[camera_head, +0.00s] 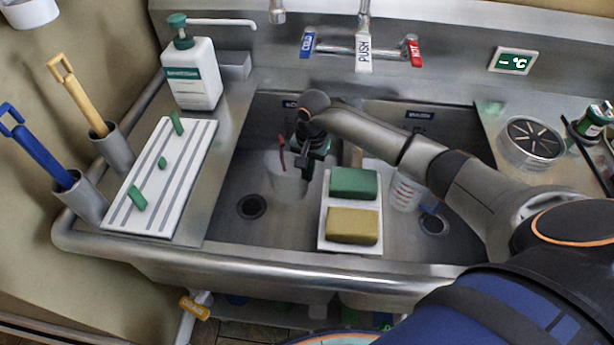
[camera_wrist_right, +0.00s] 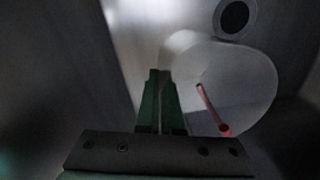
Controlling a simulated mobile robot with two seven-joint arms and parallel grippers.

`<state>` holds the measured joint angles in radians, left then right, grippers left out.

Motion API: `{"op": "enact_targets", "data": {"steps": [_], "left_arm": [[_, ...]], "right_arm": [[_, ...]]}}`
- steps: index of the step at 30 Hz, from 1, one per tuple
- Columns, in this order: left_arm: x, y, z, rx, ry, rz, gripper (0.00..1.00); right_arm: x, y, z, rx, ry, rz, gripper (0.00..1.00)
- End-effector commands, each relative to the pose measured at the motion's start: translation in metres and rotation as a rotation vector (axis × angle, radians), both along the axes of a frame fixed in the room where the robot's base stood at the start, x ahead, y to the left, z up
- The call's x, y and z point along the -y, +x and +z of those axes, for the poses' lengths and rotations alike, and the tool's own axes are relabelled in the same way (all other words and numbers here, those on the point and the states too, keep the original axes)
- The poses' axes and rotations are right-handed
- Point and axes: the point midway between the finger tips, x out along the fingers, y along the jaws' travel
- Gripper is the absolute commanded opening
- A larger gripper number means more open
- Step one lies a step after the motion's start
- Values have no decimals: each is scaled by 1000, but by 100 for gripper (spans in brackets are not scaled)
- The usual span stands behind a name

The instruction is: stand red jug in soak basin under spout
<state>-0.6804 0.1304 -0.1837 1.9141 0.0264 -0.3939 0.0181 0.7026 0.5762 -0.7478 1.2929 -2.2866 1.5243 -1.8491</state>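A pale, translucent jug (camera_head: 287,182) with a red strip is in the left basin (camera_head: 228,185), right of and behind its drain. I cannot tell whether its base touches the floor. My right gripper (camera_head: 308,157) is at the jug's right side. In the right wrist view, the green fingers of my right gripper (camera_wrist_right: 161,76) are close together at the wall of the jug (camera_wrist_right: 250,75), with a thin gap between them; they look shut on it. The spout (camera_head: 277,12) hangs above the back of the left basin. My left gripper is out of view.
A white tray with a green sponge (camera_head: 354,183) and a yellow sponge (camera_head: 352,226) lies over the divider. A soap bottle (camera_head: 192,75) and striped board (camera_head: 160,178) stand left. Tap levers (camera_head: 308,45) are behind.

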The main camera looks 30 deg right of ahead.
Motion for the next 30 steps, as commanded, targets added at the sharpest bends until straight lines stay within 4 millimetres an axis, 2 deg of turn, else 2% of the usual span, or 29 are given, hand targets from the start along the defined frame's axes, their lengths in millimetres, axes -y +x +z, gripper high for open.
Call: {"op": "enact_targets", "data": {"steps": [4,15,24,30], "left_arm": [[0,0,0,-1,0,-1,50],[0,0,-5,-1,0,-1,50],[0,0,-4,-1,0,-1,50],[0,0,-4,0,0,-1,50]], "right_arm": [[-1,0,-21,-2,1,-1,0],[0,0,-26,1,-1,1,0],[0,0,-25,-1,-1,1,33],[0,0,-25,0,0,1,33]]}}
